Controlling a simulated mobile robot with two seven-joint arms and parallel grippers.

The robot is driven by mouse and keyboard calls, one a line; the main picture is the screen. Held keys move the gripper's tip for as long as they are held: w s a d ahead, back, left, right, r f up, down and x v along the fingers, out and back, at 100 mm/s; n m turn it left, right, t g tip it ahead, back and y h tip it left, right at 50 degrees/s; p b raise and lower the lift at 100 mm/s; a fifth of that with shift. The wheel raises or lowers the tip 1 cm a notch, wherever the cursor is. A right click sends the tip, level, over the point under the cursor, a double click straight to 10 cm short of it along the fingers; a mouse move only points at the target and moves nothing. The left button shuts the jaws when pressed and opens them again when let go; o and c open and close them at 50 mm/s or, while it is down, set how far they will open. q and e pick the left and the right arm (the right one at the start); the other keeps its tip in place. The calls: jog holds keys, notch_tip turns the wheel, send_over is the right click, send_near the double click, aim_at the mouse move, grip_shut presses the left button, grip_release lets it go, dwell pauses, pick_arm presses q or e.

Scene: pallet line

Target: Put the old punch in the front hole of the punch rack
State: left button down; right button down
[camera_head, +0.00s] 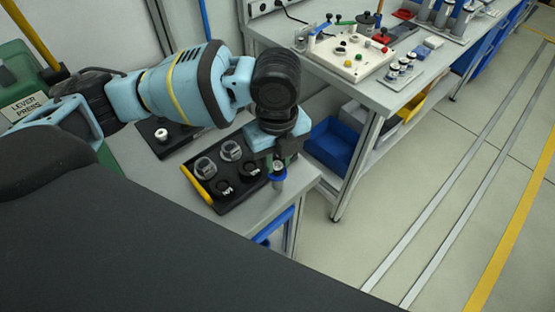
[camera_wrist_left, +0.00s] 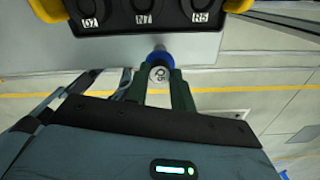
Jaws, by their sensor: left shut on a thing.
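My left gripper (camera_head: 279,166) is shut on a punch (camera_head: 279,178), a grey cylinder with a blue collar that points down. In the left wrist view the dark green fingers (camera_wrist_left: 163,92) hold the punch (camera_wrist_left: 160,72) between them, its round marked end facing the camera. The punch is just off the right end of the black punch rack (camera_head: 236,197) in the head view. The rack has yellow ends, clear round parts and dark round holes. In the left wrist view the rack (camera_wrist_left: 110,24) shows labelled places beyond the punch. Part of the rack is hidden behind my gripper.
The rack lies on a grey bench (camera_head: 296,184) whose edge is close to the punch. A black plate with a white knob (camera_head: 161,134) is behind it. A second bench with a white fixture board (camera_head: 350,60) and a blue bin (camera_head: 328,146) stand at the back right.

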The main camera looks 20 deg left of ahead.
pick_arm(q)
jog(key=shift+f, duration=0.55)
pick_arm(e)
jog(key=shift+s+f, duration=0.1)
pick_arm(q)
jog(key=shift+f, duration=0.2)
pick_arm(e)
jog(key=shift+d, duration=0.1)
pick_arm(q)
jog(key=c, duration=1.2)
grip_release()
jog(key=shift+r, duration=0.1)
jog(key=shift+r+p, duration=0.7)
jog(key=shift+r, duration=5.4)
pick_arm(e)
jog(key=shift+w+r, duration=0.5)
jog(key=shift+r, duration=0.4)
